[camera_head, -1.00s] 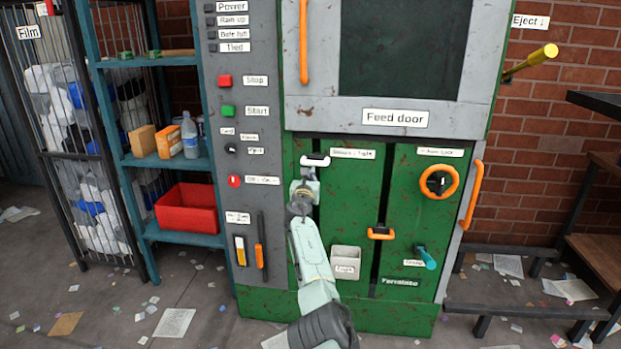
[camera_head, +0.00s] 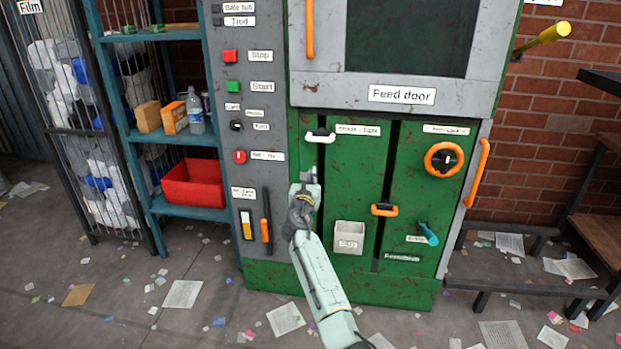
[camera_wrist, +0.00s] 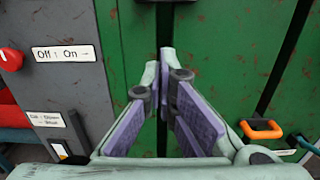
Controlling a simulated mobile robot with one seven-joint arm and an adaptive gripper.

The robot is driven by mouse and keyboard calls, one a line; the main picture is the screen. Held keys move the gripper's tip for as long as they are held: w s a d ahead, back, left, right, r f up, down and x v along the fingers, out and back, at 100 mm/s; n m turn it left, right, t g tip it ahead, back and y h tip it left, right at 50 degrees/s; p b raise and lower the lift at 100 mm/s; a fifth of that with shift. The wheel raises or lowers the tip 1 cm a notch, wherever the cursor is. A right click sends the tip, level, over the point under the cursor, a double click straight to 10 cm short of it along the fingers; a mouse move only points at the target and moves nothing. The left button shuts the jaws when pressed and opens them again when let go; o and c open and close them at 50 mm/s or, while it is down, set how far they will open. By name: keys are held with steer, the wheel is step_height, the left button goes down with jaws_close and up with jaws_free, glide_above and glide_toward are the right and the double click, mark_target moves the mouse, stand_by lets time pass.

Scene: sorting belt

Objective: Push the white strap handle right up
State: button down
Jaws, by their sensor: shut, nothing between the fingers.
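The white strap handle (camera_head: 320,137) sits at the top of a narrow dark slot in the green machine front, left of a label I cannot read surely. My gripper (camera_head: 310,170) is just below the handle and slightly left of it, with a small gap between them in the head view. In the wrist view my gripper (camera_wrist: 166,55) points at the green panel by the dark slot. Its fingertips are together and nothing shows between them. The handle does not show in the wrist view.
An orange strap handle (camera_head: 384,210) sits on a second slot to the right. A small grey box (camera_head: 349,236) is mounted low on the panel. The grey control panel (camera_head: 247,135) is on the left; the feed door (camera_head: 330,90) is above. Papers litter the floor.

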steer(key=shift+s+a, duration=0.1)
steer(key=shift+s, duration=0.8)
